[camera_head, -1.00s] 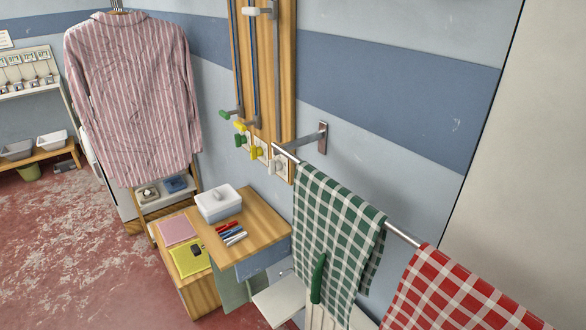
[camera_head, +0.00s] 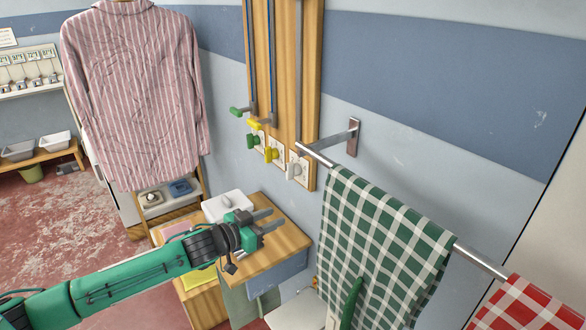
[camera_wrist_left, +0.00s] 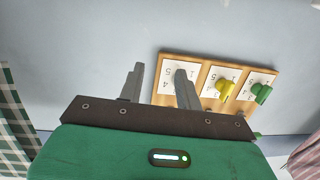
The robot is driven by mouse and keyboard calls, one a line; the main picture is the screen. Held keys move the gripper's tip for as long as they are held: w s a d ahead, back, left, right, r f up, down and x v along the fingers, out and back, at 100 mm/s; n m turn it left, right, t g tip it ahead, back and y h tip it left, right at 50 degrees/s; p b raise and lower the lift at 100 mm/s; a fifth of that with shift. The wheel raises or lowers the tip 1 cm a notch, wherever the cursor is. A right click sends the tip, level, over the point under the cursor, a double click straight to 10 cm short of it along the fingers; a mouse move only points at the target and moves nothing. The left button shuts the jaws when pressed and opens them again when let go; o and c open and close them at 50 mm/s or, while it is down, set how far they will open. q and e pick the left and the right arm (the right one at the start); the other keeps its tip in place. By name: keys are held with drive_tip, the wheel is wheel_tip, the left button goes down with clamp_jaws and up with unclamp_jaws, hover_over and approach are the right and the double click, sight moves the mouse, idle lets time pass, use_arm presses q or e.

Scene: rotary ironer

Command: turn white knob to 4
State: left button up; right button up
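The white knob (camera_head: 297,170) sits on the rightmost of three numbered dials at the foot of a wooden wall board. A yellow knob (camera_head: 272,154) and a green knob (camera_head: 253,141) are on the dials beside it. In the left wrist view, the white knob's dial plate (camera_wrist_left: 164,84) shows some digits, and a finger covers much of it; the knob's setting cannot be read. My left gripper (camera_head: 268,220) is open and empty, below and left of the white knob, apart from it. Its parted fingers also show in the left wrist view (camera_wrist_left: 158,84).
A metal rail (camera_head: 480,262) with a green checked cloth (camera_head: 385,240) and a red checked cloth (camera_head: 525,308) runs right of the knobs, its end close to the white knob. A wooden-topped cabinet (camera_head: 290,240) with a white box (camera_head: 228,203) stands below. A striped shirt (camera_head: 135,95) hangs left.

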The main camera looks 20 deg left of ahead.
use_arm(q)
drive_tip(key=h, duration=0.2)
approach(286, 168)
drive_tip(key=v, duration=0.3)
drive_tip(key=shift+m, duration=0.4)
drive_tip(key=p+x, duration=0.2)
drive_tip(key=x, duration=1)
drive_tip(key=shift+w+d+p, duration=0.25)
drive_tip(key=shift+d+p, duration=0.05)
drive_tip(key=shift+w+d, duration=0.35)
drive_tip(key=shift+w, duration=0.15)
use_arm(e)
drive_tip(key=shift+s+d+r, duration=0.1)
drive_tip(key=shift+s+r, duration=0.3)
drive_tip(key=shift+s, duration=0.3)
drive_tip(key=shift+s+r, duration=0.35)
drive_tip(key=shift+s, duration=0.35)
use_arm(q)
drive_tip(key=shift+c, duration=0.2)
drive_tip(key=c, duration=0.6)
